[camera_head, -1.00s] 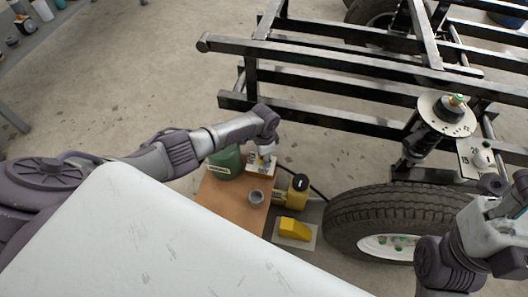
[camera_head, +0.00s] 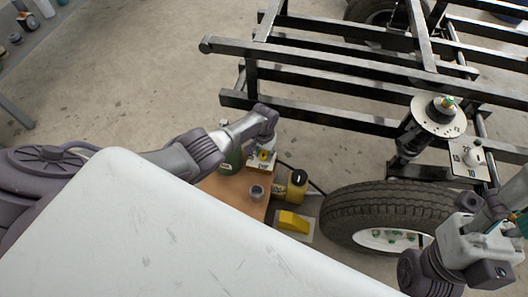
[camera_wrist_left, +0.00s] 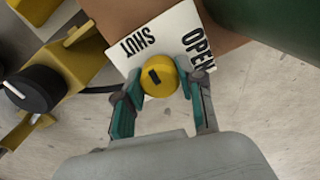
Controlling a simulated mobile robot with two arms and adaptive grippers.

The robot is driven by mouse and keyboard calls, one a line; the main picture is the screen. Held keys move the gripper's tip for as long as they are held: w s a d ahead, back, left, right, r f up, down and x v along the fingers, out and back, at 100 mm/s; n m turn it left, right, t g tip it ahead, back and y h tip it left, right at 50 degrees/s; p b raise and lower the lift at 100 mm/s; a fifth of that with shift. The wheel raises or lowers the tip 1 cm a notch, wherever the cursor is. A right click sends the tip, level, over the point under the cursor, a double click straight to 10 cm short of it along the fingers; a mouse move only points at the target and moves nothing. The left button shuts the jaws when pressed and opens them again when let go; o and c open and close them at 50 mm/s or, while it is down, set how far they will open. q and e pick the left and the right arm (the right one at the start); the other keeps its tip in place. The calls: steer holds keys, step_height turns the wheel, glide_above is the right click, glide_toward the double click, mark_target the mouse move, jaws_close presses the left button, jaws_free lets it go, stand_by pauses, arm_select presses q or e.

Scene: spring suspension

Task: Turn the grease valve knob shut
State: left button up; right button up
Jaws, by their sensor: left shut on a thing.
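The yellow grease valve knob (camera_wrist_left: 159,76) sits on a white plate (camera_wrist_left: 128,49) marked SHUT and OPEN in the left wrist view. A short dark mark shows on the knob's face. My left gripper (camera_wrist_left: 160,80) is shut on the knob, one finger on each side. In the head view the knob (camera_head: 263,155) shows small at the end of my left arm, on its plate by the wooden surface. My right gripper (camera_head: 498,222) is at the right edge in the head view, partly cut off; its fingers are not clear.
A green container (camera_head: 231,160) and a small grey cup (camera_head: 256,192) stand on the brown wooden surface (camera_head: 228,187). Beside it are a yellow device with a black dial (camera_head: 298,177) and a yellow wedge (camera_head: 293,221). The black frame and tyre (camera_head: 345,222) lie to the right.

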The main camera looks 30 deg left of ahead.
mark_target(264, 153)
stand_by(0.6)
arm_select(q)
steer(key=o, duration=1.1)
steer(key=shift+o, duration=0.2)
steer(key=shift+r, duration=0.1)
steer(key=shift+r, duration=0.65)
step_height(264, 153, up, 10)
steer(key=shift+r, duration=0.25)
